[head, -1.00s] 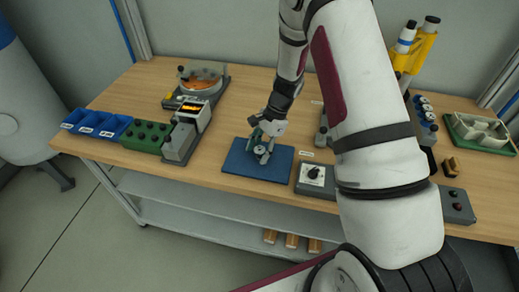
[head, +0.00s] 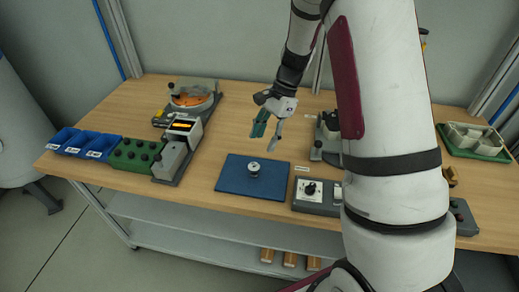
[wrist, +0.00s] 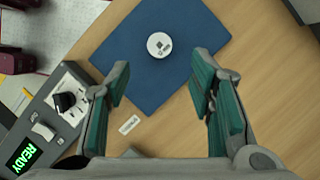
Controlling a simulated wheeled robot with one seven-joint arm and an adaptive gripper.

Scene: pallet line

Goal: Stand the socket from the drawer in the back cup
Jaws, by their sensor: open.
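A short round silver piece (head: 254,168), which may be the socket, stands on the blue mat (head: 232,184). In the wrist view its pale round top (wrist: 159,45) shows a dark square mark, and the mat (wrist: 130,65) lies under it. My gripper (head: 265,143) is open and empty, above and behind the piece and apart from it. In the wrist view its two green-padded fingers (wrist: 162,78) are spread wide, with the piece beyond their tips. I cannot make out which thing is the drawer or the back cup.
A grey control box (head: 318,198) with a knob stands right of the mat; its display reads READY in the wrist view (wrist: 27,155). Left are a green block (head: 136,154), blue bins (head: 85,143) and a round dish (head: 194,98). A green tray (head: 490,152) is far right.

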